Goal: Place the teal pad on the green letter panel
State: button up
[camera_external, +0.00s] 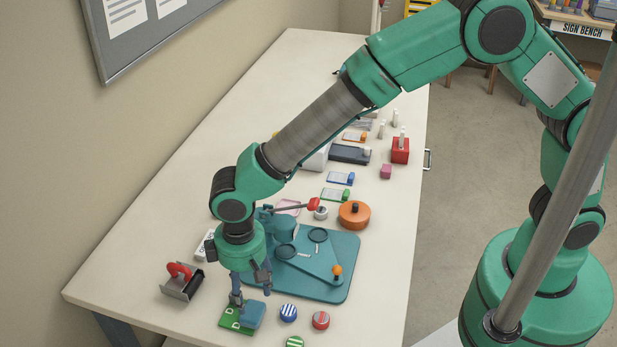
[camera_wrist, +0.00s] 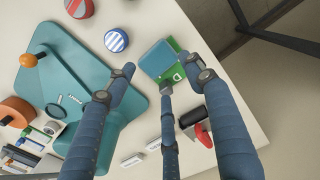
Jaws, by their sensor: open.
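The green letter panel (camera_external: 230,322) lies flat near the table's front edge, with white letters partly showing. The teal pad (camera_external: 253,313) lies over the panel's right part in the external view, leaving a green strip with letters bare. In the wrist view the pad (camera_wrist: 158,60) covers much of the panel (camera_wrist: 179,73), and a white D shows beside it. My gripper (camera_external: 251,292) is open, its fingers spread just above the pad and panel. In the wrist view my gripper (camera_wrist: 165,82) has nothing held between its fingers. Whether a fingertip touches the pad I cannot tell.
A teal board (camera_external: 328,288) with an orange knob stands right behind the panel. Striped blue (camera_external: 288,312), red (camera_external: 321,320) and green (camera_external: 295,342) round pieces lie to the right. A red-handled tool (camera_external: 180,280) stands at left. Bare table lies further left.

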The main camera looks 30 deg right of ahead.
jog(key=shift+r, duration=2)
jog(key=w+d+r+m+t, duration=0.1)
jog(key=w+d+r, duration=0.5)
jog(key=d, duration=0.4)
jog(key=w+d+r+m+y, duration=0.1)
jog(key=w+d+r+m, duration=0.15)
jog(key=d+r, duration=0.65)
jog(key=w+d+r+t, duration=0.1)
jog(key=w+d+r, duration=0.5)
jog(key=d, duration=0.5)
jog(key=s+d+r+m+t, duration=0.1)
jog(key=s+d+r, duration=0.15)
jog(key=d, duration=0.75)
jog(key=s+d+r+m+t, duration=0.15)
jog(key=d+r, duration=0.25)
jog(key=d, duration=0.7)
jog(key=s+d+m+t+h, duration=0.1)
jog(key=s+d+m, duration=0.2)
jog(key=s+d, duration=0.8)
jog(key=shift+s+d+r, duration=0.15)
jog(key=shift+d+r, duration=0.1)
jog(key=shift+d, duration=0.75)
